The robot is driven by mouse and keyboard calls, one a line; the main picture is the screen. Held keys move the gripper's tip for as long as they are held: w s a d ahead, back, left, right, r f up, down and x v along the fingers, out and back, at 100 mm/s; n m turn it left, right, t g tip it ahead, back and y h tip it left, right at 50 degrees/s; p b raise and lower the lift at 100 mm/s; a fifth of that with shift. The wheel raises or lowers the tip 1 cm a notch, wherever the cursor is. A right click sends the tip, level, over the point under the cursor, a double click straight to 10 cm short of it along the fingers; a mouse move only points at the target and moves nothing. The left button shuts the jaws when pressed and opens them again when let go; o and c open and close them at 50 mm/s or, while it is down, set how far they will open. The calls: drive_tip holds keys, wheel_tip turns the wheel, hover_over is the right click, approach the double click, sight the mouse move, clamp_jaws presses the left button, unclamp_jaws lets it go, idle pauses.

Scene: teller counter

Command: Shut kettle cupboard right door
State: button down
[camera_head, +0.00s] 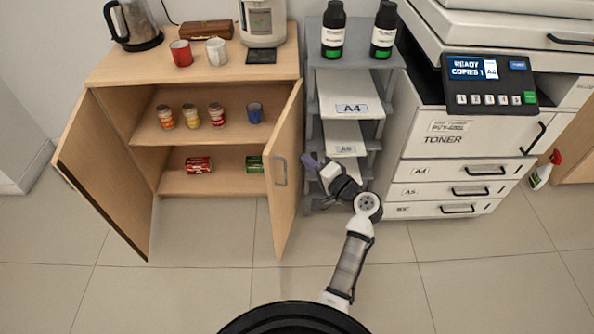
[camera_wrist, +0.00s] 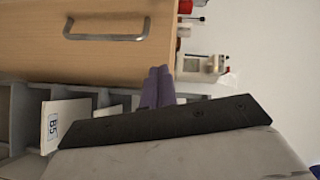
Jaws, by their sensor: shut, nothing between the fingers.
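The kettle cupboard (camera_head: 92,84) stands at the left with both doors open. Its right door (camera_head: 287,205) swings out toward me, seen at a narrow angle in the head view, with a metal handle (camera_head: 280,171). In the wrist view the door (camera_wrist: 40,35) fills the upper left, and its handle (camera_wrist: 105,37) faces the camera. My gripper (camera_head: 308,161) is just right of the right door in the head view. Its purple fingers (camera_wrist: 158,84) are together and empty, close to the door's edge in the wrist view. I cannot tell whether they touch it.
The open left door (camera_head: 104,180) stands out at the left. A grey paper rack (camera_head: 312,120) is close to my gripper, with the copier (camera_head: 440,145) right of it. A kettle (camera_head: 134,25) and mugs stand on the cupboard. Floor in front is clear.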

drive_tip(key=s+d+f+m, duration=0.3)
drive_tip(key=s+d+f, duration=0.2)
drive_tip(key=s+d, duration=0.15)
drive_tip(key=s+a+r+p+x, duration=0.1)
drive_tip(key=p+x, duration=0.3)
drive_tip(key=x, duration=0.8)
drive_tip(key=shift+a+y, duration=0.4)
drive_tip(key=shift+a, duration=0.35)
drive_tip(key=shift+a+f, duration=0.1)
drive_tip(key=shift+f, duration=0.05)
